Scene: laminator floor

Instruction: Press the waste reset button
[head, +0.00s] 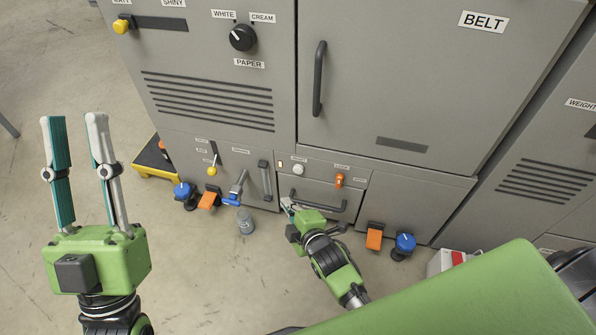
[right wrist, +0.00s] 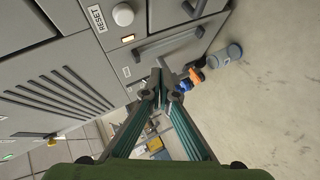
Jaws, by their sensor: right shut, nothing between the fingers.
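The white round button (head: 298,170) sits on the narrow panel above a low grey drawer (head: 284,185). In the right wrist view the same white button (right wrist: 123,14) shows at the top, with a RESET label (right wrist: 97,18) beside it. My right gripper (head: 287,205) is low in front of the drawer, a little below the button and apart from it. In the right wrist view its fingertips (right wrist: 160,74) are together and empty. My left gripper (head: 74,120) is raised at the left, its fingers apart with nothing between them, far from the button.
A small lit lamp (head: 280,163) is left of the button, and an orange latch (head: 339,180) is to its right. The drawer's dark handle (head: 318,206) juts out. Open floor lies at left.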

